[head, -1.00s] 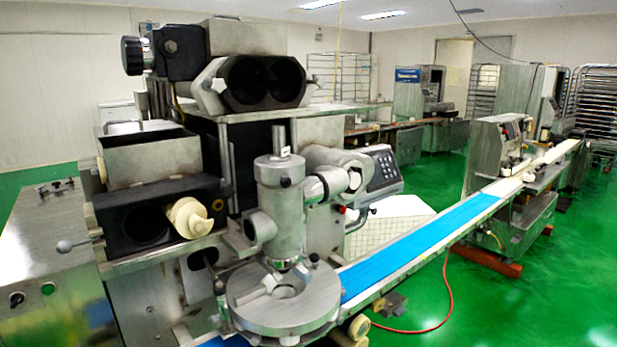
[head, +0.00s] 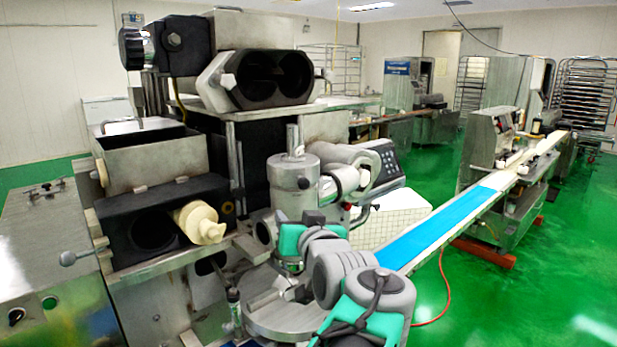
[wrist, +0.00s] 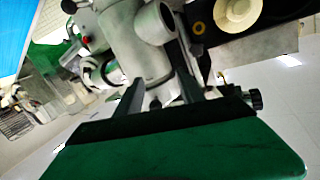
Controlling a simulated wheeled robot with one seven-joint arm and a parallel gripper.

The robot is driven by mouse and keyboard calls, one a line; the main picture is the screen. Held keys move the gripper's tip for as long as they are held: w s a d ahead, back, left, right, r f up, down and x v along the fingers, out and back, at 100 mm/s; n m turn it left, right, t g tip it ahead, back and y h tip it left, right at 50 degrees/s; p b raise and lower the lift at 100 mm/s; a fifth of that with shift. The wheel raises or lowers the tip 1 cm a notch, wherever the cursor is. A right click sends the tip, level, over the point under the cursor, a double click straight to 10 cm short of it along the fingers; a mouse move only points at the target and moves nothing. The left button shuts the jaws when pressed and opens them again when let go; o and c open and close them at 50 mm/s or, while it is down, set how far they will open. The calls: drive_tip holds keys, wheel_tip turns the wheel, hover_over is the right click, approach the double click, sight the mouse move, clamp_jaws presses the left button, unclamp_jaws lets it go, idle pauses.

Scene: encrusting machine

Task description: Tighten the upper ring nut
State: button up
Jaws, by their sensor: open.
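The upright metal cylinder (head: 294,183) stands on the front of the machine. A shiny ring (head: 346,180), which looks like the upper ring nut, sits on the side pipe at its upper right. A lower side port (head: 265,231) shows at its left and appears as a round collar in the wrist view (wrist: 155,24). My gripper (wrist: 160,75) is open, its dark fingers pointing at the lower body of the cylinder. The cylinder shows between the fingers; contact cannot be told. In the head view my wrist hides the fingertips and the cylinder's lower part.
A round metal plate (head: 270,318) lies below the cylinder, partly behind my arm. The blue conveyor belt (head: 440,230) runs back to the right. A cream knob (head: 201,222) sticks out at the left.

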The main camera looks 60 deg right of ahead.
sight(305, 185)
drive_tip(key=s+d+r+m+h, duration=0.1)
drive_tip(key=s+r+h, duration=0.1)
drive_tip(key=s+r, duration=0.3)
drive_tip(key=shift+t, duration=0.3)
drive_tip(key=p+x, duration=0.1)
drive_tip(key=x, duration=0.5)
drive_tip(key=p+x, duration=0.1)
drive_tip(key=x, duration=0.2)
drive_tip(key=shift+w+a+r+p, duration=0.25)
drive_tip(key=shift+w+a+p, duration=0.05)
drive_tip(key=shift+w+p, duration=0.1)
drive_tip(key=shift+c, duration=0.5)
clamp_jaws()
